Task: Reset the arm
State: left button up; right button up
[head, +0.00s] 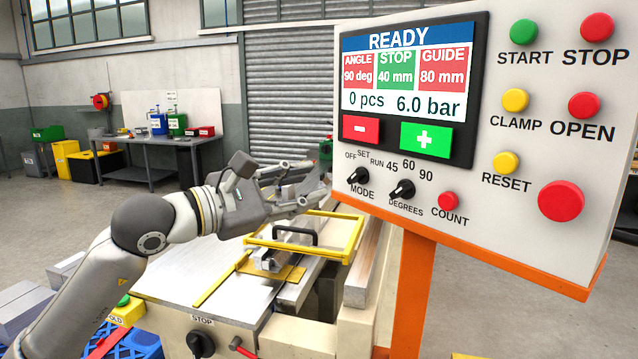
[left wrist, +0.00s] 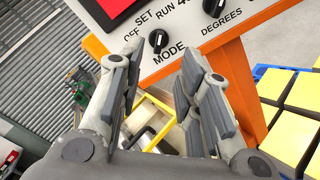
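My left arm reaches in from the left in the head view. My left gripper (head: 303,183) is raised above the stamping machine's table, just left of the control panel's lower left corner. In the left wrist view the two fingers of the gripper (left wrist: 160,85) stand apart with nothing between them. The control panel (head: 480,200) fills the right of the head view, and its screen (head: 405,70) reads READY. The MODE knob (head: 358,175) also shows beyond the fingertips in the left wrist view (left wrist: 159,40), apart from them. My right gripper is out of view.
The yellow-framed guard (head: 300,240) with a black handle is below the gripper, over the metal table (head: 190,285). An orange post (head: 412,290) carries the panel. A workbench (head: 150,140) with coloured containers stands at the back left. Open floor lies between.

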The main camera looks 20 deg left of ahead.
pick_arm(q)
jog(key=shift+s+a, duration=0.15)
jog(key=shift+s, duration=0.15)
